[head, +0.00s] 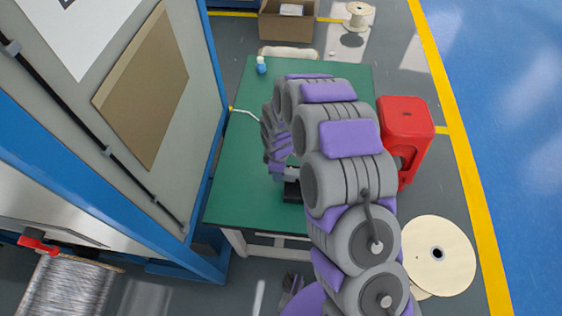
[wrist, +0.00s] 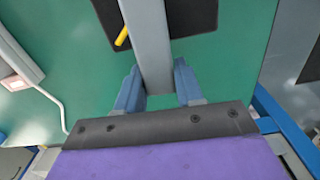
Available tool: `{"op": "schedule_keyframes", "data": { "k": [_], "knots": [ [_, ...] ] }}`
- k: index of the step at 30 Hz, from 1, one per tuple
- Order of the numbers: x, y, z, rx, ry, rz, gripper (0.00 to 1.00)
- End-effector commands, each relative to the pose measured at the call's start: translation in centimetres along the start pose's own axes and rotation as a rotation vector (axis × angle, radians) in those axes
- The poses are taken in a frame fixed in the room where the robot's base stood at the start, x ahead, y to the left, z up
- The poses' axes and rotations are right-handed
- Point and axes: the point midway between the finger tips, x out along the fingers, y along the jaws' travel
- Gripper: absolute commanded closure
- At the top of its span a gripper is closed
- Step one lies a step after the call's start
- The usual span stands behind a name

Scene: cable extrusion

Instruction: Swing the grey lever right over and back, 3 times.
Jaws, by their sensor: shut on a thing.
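The grey lever (wrist: 148,40) is a straight flat bar in the wrist view, running from the top edge down between the fingers of my gripper (wrist: 157,88). My gripper is shut on the lever, with one blue-grey finger on each side. A black plate (wrist: 200,22) lies behind the lever, and a short yellow piece (wrist: 122,37) shows beside it. In the head view my arm hides most of the lever and the fingertips. A black block (head: 292,192) shows just below my gripper on the green table.
The green table (head: 235,185) has clear surface on its left. A blue-capped bottle (head: 261,66) stands at its far edge. A blue-framed cabinet (head: 215,130) is close on the left. A red stool (head: 405,125) and a cream reel (head: 437,258) are at the right.

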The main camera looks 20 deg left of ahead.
Motion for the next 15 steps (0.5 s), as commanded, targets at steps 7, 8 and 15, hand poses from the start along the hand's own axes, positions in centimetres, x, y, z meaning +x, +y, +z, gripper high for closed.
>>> {"op": "schedule_keyframes", "data": {
  "k": [7, 8, 15],
  "knots": [
    [-0.2, -2.5, 0.3, -0.237, -0.001, -0.002, 1.0],
    [-0.2, -2.7, 0.4, -0.266, 0.0, -0.001, 1.0],
    [-0.2, -4.8, 1.2, -0.491, 0.0, -0.003, 1.0]
  ]
}}
